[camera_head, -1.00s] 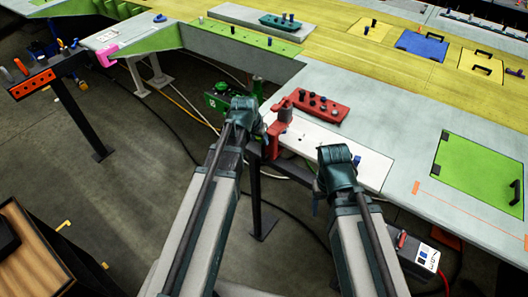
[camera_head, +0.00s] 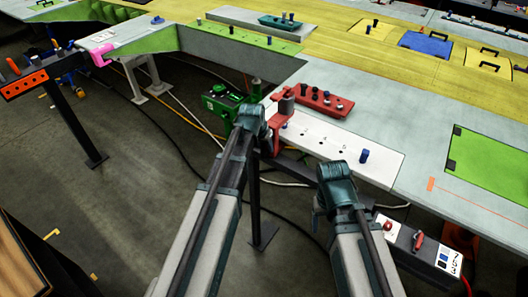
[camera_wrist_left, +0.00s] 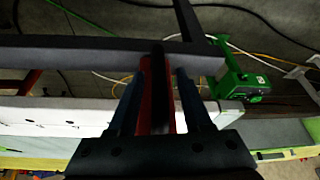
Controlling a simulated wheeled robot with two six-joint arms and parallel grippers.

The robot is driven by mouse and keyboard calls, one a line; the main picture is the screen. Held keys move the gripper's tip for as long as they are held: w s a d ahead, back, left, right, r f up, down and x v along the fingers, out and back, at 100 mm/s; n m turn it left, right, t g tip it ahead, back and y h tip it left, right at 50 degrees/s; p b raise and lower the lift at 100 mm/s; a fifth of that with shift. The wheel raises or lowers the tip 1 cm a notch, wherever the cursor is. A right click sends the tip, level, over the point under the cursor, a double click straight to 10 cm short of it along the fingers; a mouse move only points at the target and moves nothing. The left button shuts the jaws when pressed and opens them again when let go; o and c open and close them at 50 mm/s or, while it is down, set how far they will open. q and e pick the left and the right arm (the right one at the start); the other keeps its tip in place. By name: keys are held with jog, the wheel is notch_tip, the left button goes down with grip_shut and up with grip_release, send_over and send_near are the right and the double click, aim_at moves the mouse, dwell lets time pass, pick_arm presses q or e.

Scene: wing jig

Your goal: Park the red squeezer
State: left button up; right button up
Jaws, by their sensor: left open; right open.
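The red squeezer (camera_head: 280,133) is a red bracket-like tool with a grey cylinder at its top. It stands at the left end of the white strip (camera_head: 350,148) on the table edge. My left gripper (camera_head: 262,138) is right beside it, and its wrist partly hides it in the head view. In the left wrist view the open fingers (camera_wrist_left: 160,78) lie either side of a red part of the squeezer (camera_wrist_left: 156,115). I cannot tell whether they touch it. My right gripper (camera_head: 318,212) is open and empty, in front of the table edge.
A red block with knobs (camera_head: 326,102) lies behind the white strip. A green device (camera_head: 228,105) is left of my left gripper. A grey box with red switches (camera_head: 415,245) is at lower right. An orange tool rack (camera_head: 35,83) stands far left, across open floor.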

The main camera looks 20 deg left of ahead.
pick_arm(q)
grip_shut()
dwell(0.3)
dwell(1.2)
